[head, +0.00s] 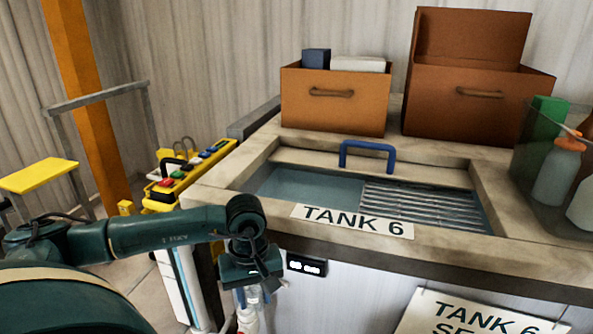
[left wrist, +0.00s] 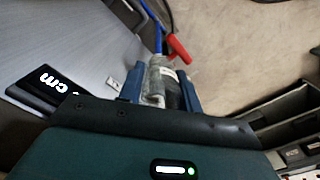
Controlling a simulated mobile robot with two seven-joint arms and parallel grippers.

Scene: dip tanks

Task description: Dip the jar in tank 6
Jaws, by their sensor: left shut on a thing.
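Tank 6 (head: 315,187) is a sunken basin in a stone-topped counter, with bluish liquid at the left, a metal grate (head: 425,203) at the right and a blue handle (head: 367,157) at the back. A "TANK 6" label (head: 352,221) lies on its front rim. My left gripper (head: 253,285) is low in front of the counter, outside the tank and below its rim. It is shut on a small clear jar, seen between the blue fingers in the left wrist view (left wrist: 157,82). The jar's lower part is unclear in the head view. My right gripper is not in view.
Two brown boxes (head: 335,105) (head: 475,110) stand behind the tank. A clear bin with bottles (head: 557,172) is at the right. A yellow rack (head: 190,172) is left of the counter. A small display (head: 306,266) sits on the counter front, near my gripper.

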